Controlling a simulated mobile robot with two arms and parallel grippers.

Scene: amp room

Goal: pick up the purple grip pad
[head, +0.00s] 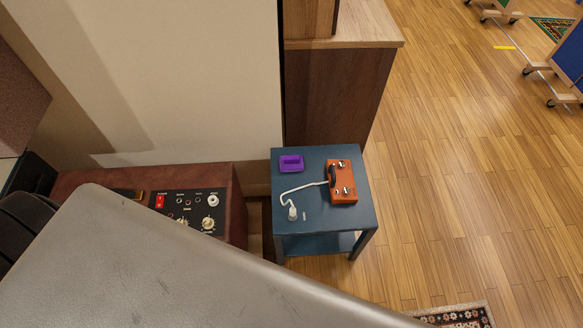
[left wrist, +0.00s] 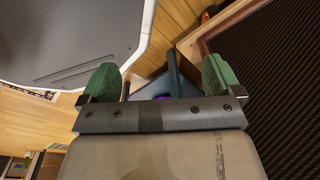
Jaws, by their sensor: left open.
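The purple grip pad (head: 291,163) lies near the back left corner of a small dark blue table (head: 318,218) in the head view. In the left wrist view a sliver of purple (left wrist: 163,97), likely the pad, shows just past the gripper body, which hides the rest. My left gripper (left wrist: 160,77) is open, with its two green fingers wide apart and nothing visibly held between them. The blue table is partly visible beyond them. The left gripper does not show in the head view. My right gripper is in neither view.
An orange pedal (head: 342,182) and a white cable (head: 302,188) lie on the table near the pad. A reddish-brown amp (head: 226,183) with knobs stands left of the table. A wooden cabinet (head: 334,92) stands behind it. Wooden floor (head: 450,190) is open to the right.

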